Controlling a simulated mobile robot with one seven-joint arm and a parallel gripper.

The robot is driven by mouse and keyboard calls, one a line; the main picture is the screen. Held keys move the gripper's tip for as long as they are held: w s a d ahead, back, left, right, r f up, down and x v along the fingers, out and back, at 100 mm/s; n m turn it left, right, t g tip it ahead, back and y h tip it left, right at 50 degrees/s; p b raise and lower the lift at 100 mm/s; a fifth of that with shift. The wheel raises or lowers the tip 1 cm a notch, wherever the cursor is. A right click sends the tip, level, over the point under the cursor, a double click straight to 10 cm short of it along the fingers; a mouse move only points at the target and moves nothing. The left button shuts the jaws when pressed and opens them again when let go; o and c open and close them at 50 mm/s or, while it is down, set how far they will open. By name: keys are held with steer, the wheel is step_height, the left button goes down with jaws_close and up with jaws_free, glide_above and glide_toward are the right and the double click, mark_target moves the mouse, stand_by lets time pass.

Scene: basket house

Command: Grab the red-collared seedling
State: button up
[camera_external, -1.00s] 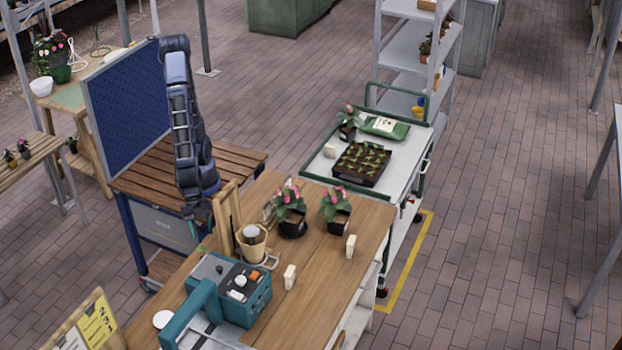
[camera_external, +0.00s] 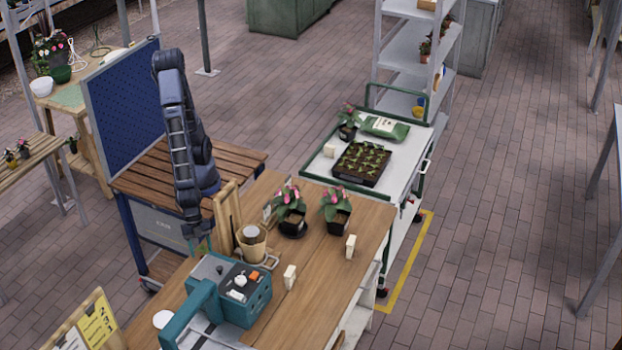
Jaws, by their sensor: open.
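No red collar can be made out on any seedling in this view. A small green leafy bit (camera_external: 205,248) shows at the left edge of the wooden workbench, just below my gripper; most of that spot is hidden or too small to tell. My gripper (camera_external: 200,239) points down there, behind the teal machine and left of the beige pot. It is open; I cannot tell whether it touches the green bit. A dark tray of several seedlings (camera_external: 362,163) stands on the green-framed cart, well away from my gripper.
The teal machine (camera_external: 240,293), a beige pot (camera_external: 252,244) and an upright wooden board (camera_external: 228,215) crowd my gripper. Two pink-flowered potted plants (camera_external: 290,207) (camera_external: 336,208) stand farther right on the workbench (camera_external: 325,262). The bench's right front is mostly clear.

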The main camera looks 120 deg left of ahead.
steer(key=shift+x, duration=2.25)
steer(key=shift+r, duration=0.1)
steer(key=c, duration=1)
